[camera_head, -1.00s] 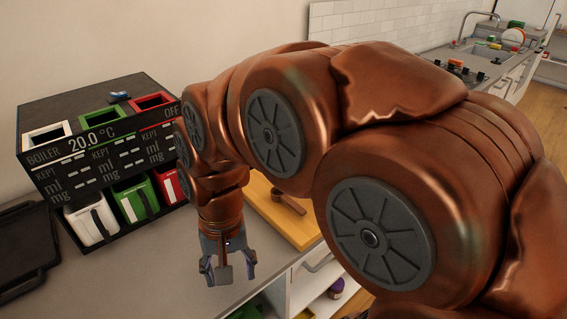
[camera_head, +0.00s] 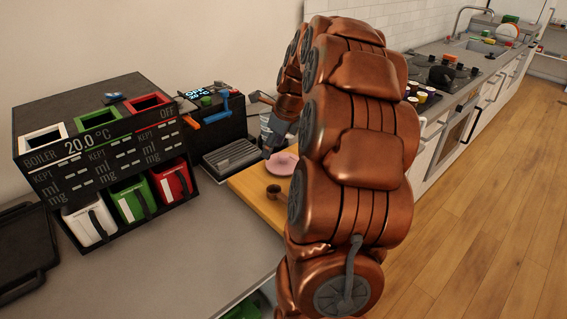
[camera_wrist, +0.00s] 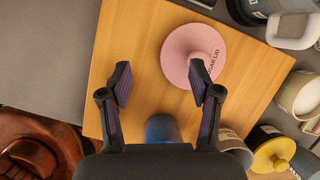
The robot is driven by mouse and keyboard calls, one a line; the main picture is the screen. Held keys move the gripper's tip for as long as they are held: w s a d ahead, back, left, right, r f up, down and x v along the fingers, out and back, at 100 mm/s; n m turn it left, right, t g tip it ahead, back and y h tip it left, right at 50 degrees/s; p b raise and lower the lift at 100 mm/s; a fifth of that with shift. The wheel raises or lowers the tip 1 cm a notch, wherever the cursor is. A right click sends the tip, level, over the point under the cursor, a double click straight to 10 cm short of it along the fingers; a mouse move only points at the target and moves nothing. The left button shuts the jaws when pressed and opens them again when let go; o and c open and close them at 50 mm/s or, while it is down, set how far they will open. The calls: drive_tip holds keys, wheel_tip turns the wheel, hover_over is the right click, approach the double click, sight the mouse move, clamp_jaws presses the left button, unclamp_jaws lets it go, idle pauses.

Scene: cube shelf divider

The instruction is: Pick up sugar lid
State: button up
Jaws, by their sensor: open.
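The sugar lid is a round pink disc with a raised, labelled knob. It lies on the wooden board, in the upper middle of the wrist view (camera_wrist: 179,62), and shows as a pink disc in the head view (camera_head: 283,164). My gripper (camera_wrist: 160,84) is open, with two dark fingers pointing at the board. Nothing is between its fingertips. The lid lies ahead and to the right of the gap, and the right fingertip overlaps its lower edge in the picture. In the head view my gripper (camera_head: 268,152) is above the board near the lid, partly hidden by my arm.
The wooden board (camera_head: 250,188) bears a small brown item (camera_head: 273,191). A coffee machine (camera_head: 208,125) and the boiler box (camera_head: 95,140) stand left. In the wrist view, a blue round item (camera_wrist: 162,129) is close to my gripper, and containers crowd the right. The left counter is mostly clear.

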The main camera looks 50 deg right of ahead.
sight(284, 155)
drive_tip(key=d+m, duration=0.1)
drive_tip(key=d, duration=0.1)
drive_tip(key=d+m, duration=0.1)
drive_tip(key=d, duration=0.1)
drive_tip(key=d+m, duration=0.1)
drive_tip(key=d, duration=0.1)
drive_tip(key=shift+s+f+m+h, duration=0.3)
drive_tip(key=shift+p+x, duration=1.55)
drive_tip(key=shift+x, duration=2.2)
drive_tip(key=shift+s, duration=0.15)
clamp_jaws()
drive_tip(key=shift+t, duration=0.3)
